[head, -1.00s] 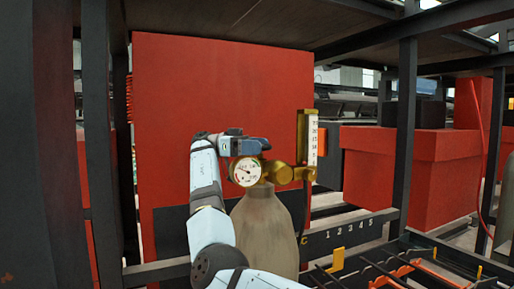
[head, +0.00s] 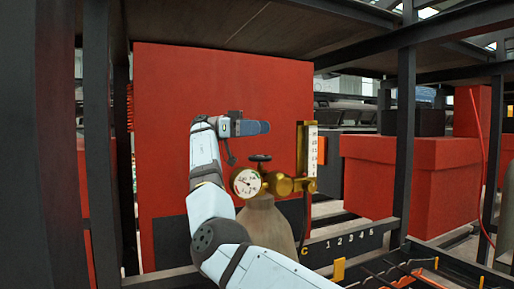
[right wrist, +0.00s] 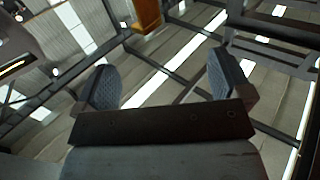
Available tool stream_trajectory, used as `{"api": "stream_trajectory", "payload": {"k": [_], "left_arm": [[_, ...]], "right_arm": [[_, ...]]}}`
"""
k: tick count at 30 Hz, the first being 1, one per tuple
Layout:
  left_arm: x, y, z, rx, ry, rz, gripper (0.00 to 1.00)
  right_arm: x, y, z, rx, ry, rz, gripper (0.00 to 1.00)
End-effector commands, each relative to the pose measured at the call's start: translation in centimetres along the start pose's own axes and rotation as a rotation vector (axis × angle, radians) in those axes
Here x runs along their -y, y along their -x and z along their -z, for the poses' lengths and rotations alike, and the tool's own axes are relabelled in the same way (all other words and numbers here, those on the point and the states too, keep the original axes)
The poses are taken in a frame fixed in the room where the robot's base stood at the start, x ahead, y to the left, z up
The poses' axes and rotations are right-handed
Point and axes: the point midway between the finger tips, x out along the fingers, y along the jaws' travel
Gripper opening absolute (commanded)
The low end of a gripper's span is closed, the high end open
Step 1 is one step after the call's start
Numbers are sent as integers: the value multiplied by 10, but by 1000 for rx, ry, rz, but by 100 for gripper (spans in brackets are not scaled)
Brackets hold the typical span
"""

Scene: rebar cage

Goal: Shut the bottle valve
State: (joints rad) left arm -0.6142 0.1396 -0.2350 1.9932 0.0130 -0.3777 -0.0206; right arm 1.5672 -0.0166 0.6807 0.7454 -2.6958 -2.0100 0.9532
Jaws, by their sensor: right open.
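The gas bottle (head: 263,222) stands upright, grey-brown, in the middle of the head view. Its valve has a small black handwheel (head: 261,158) on top, above a round white pressure gauge (head: 247,182) and a brass regulator (head: 279,186). My right gripper (head: 262,128) is above the handwheel, apart from it, and empty. In the right wrist view its two blue-grey fingers (right wrist: 166,88) are spread wide with nothing between them. Part of the bottle's lower left side is hidden by my right arm. The left gripper does not show.
A brass flow tube with a white scale (head: 307,150) rises right of the regulator. A large red panel (head: 180,90) stands behind the bottle. Dark rack posts (head: 403,130) frame the space, with a red box (head: 410,180) at right and a dark shelf (head: 230,22) overhead.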

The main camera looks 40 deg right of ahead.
Motion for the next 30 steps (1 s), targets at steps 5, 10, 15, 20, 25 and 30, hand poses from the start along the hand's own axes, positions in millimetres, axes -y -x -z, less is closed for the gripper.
{"api": "stream_trajectory", "payload": {"k": [5, 10, 15, 20, 25, 30], "left_arm": [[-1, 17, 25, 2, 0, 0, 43], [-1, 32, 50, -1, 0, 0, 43], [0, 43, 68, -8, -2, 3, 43], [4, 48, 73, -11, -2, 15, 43], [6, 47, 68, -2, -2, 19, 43], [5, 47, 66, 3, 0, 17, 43]], "right_arm": [[0, 0, 56, 3, 1, 2, 96], [0, 0, 93, 1, 0, 1, 96], [0, 0, 112, -1, 0, 0, 96], [0, 0, 120, -1, 0, 0, 96], [0, 0, 121, 0, 0, 0, 96], [0, 0, 121, 0, -1, 0, 96]]}}
